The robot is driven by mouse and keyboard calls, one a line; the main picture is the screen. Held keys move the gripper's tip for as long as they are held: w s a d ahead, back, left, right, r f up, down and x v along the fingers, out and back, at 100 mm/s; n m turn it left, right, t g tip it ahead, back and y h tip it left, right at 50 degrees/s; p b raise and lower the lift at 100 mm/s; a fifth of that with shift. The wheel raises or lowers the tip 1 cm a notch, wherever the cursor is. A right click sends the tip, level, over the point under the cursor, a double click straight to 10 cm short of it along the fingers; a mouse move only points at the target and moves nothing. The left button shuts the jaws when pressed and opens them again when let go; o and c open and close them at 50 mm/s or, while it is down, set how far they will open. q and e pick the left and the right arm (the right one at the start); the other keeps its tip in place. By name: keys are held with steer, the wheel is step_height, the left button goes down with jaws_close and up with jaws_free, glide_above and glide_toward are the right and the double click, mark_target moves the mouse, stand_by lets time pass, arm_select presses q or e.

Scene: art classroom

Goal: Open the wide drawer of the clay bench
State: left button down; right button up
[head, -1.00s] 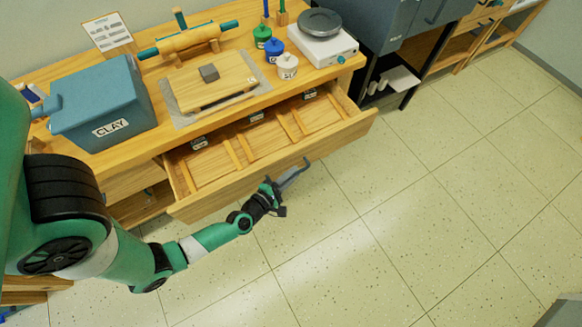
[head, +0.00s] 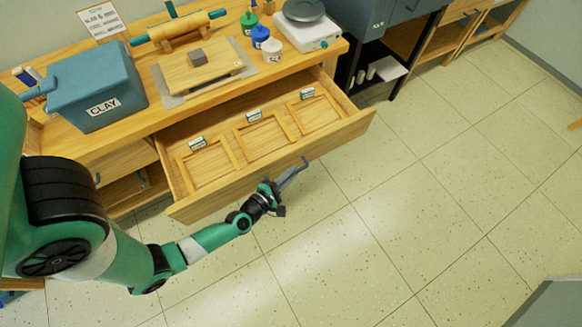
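The wide drawer (head: 245,178) of the wooden clay bench (head: 115,147) is pulled well out, and its inside shows. It holds several wooden frame-like dividers and small white labels, with no other contents visible. A grey bar handle (head: 293,173) sits on the drawer's front. My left gripper (head: 273,194) is at the left part of this handle and appears shut on it. The gripper hides that end of the bar. My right gripper is not in view.
On the bench top are a blue clay box (head: 95,88), a board (head: 205,75), a rolling pin (head: 180,32), small jars (head: 260,36) and a white scale (head: 308,33). A dark cabinet (head: 395,20) stands to the right. The tiled floor (head: 430,210) in front is clear.

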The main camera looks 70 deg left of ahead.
arm_select(q)
steer(key=c, duration=0.9)
jaws_free()
steer(key=shift+s+d, duration=0.1)
steer(key=p+v, duration=0.4)
steer(key=v, duration=0.7)
steer(key=shift+s+r+p, duration=0.15)
steer(key=shift+p, duration=0.2)
